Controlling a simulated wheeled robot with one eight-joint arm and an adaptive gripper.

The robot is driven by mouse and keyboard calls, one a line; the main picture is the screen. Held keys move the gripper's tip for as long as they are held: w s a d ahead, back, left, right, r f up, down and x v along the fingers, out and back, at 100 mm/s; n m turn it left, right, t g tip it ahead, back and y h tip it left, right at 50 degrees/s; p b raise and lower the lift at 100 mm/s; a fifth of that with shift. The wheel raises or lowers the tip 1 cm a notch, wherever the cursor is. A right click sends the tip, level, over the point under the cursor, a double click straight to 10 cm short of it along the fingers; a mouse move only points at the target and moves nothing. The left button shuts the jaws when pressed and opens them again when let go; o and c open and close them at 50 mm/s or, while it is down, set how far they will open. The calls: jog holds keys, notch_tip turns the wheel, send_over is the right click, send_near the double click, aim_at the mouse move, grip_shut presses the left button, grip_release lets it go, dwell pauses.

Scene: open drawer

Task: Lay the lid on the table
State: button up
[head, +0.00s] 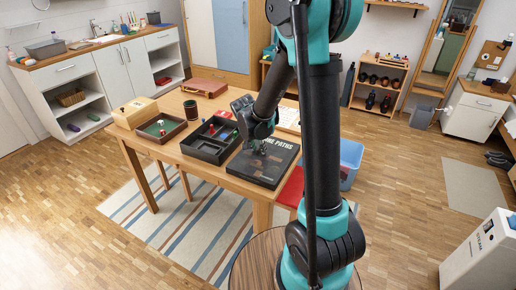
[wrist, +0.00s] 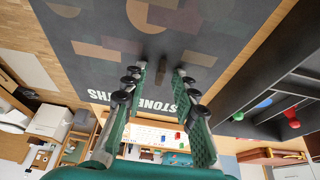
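The lid (head: 262,168) is a dark, flat box top with pale lettering and muted coloured shapes. It lies flat at the front right corner of the table (head: 215,180), right of the open dark game box (head: 207,155). My gripper (head: 258,149) is over the lid's far part. In the wrist view, the fingers of my gripper (wrist: 159,66) are apart with nothing held between them. The lid (wrist: 90,60) fills the upper left and middle there, its lettering partly hidden by the fingers. Whether the fingertips touch it I cannot tell.
The game box (wrist: 270,115) holds small red, green and blue pieces in compartments.

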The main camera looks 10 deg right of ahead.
jog(key=v, duration=1.2)
jog(key=s+d+f+n+y, duration=0.1)
jog(key=s+d+f+n, duration=0.2)
jog(key=s, duration=0.6)
jog(key=s+d+f+n+y, duration=0.1)
jog(key=s+d+f+n, duration=0.3)
jog(key=s, duration=0.6)
jog(key=shift+s+d+f+t+y, duration=0.3)
jog(key=shift+d+f, duration=0.65)
jog(key=shift+d, duration=0.3)
